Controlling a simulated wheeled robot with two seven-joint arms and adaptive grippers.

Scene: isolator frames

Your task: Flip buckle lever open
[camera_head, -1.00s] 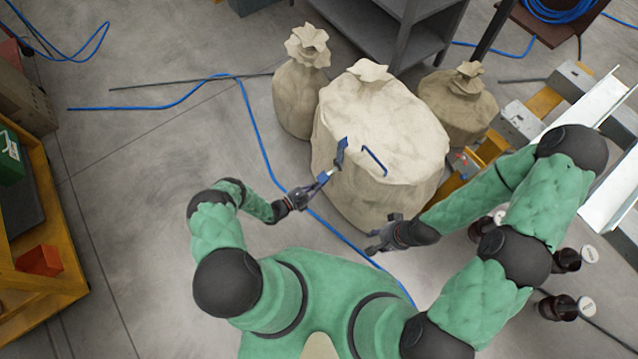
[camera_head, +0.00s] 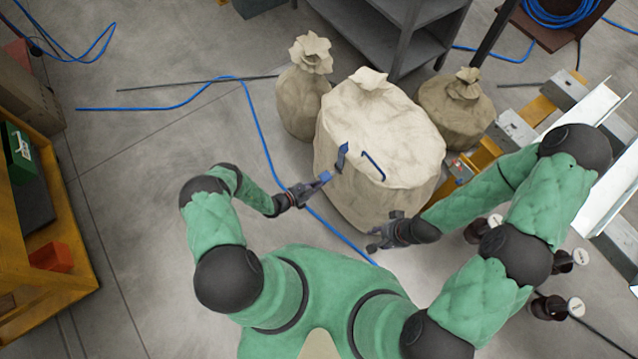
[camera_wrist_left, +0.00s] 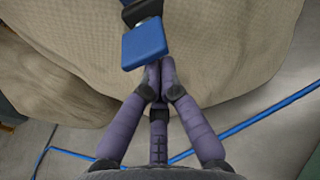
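A large beige sack (camera_head: 395,125) stands upright in front of me. On its left side a blue buckle strap (camera_head: 342,157) shows, with a blue lever plate (camera_head: 325,176) beside my left gripper (camera_head: 318,184). In the left wrist view the blue plate (camera_wrist_left: 145,43) hangs from a dark hinge (camera_wrist_left: 141,11). My left fingers (camera_wrist_left: 155,78) are closed together just below the plate; their tips are partly hidden, and I cannot tell whether they touch it. A bent blue handle (camera_head: 373,166) lies on the sack's front. My right gripper (camera_head: 376,239) is open and empty, low by the sack's front.
Smaller sacks stand at the left (camera_head: 303,95) and right (camera_head: 457,105). A grey shelf (camera_head: 405,40) is behind them. A blue cable (camera_head: 262,150) runs along the floor beneath my left arm. An orange cart (camera_head: 60,290) stands at far left. Floor between cart and sack is mostly clear.

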